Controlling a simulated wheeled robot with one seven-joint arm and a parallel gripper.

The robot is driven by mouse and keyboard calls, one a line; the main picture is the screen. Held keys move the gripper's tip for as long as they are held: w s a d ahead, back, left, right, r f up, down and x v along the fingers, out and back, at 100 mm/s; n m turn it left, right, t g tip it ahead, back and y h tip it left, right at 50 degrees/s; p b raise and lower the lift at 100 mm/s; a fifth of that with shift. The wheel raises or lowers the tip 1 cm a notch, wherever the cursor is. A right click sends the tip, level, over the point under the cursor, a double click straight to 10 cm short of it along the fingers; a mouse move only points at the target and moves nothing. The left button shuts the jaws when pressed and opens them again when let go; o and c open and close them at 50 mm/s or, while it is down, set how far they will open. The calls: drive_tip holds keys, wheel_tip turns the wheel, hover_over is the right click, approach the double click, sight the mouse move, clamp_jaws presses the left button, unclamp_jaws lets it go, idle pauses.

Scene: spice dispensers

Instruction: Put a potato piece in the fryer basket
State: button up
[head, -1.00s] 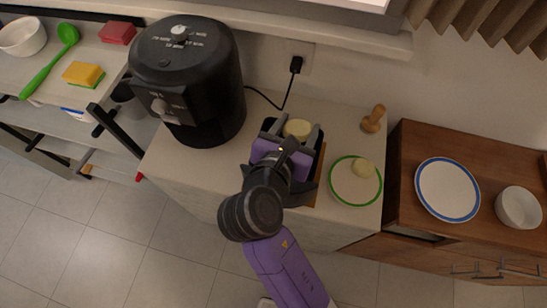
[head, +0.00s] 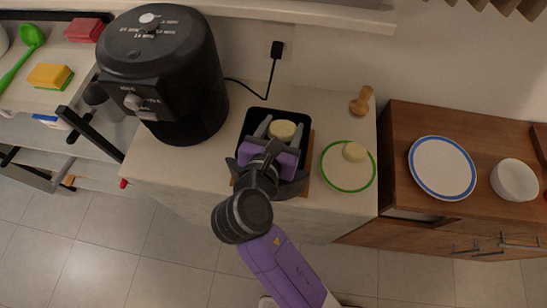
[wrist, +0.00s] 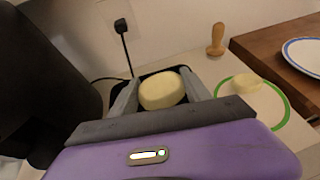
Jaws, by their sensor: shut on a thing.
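A pale yellow potato piece (head: 283,130) is held between the two fingers of my gripper (head: 283,127). It also shows large in the wrist view (wrist: 161,90), with a grey finger on each side. My gripper is shut on it, over the black fryer basket (head: 249,121). The basket's dark rim shows behind the piece in the wrist view. My gripper and arm hide much of the basket's inside, and I cannot tell how high the piece is above its floor. A second potato piece (head: 355,152) lies on the green-rimmed plate (head: 347,185) to the right.
The black air fryer (head: 165,75) stands left of the basket, its cord running to a wall outlet. A wooden pestle-like object (head: 361,100) stands behind the plate. A blue-rimmed plate (head: 443,168) and white bowl (head: 514,180) sit on the wooden cabinet at right.

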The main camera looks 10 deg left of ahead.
drive_tip(key=o, duration=1.4)
drive_tip(key=shift+b+v, duration=0.35)
drive_tip(key=shift+v, duration=3.6)
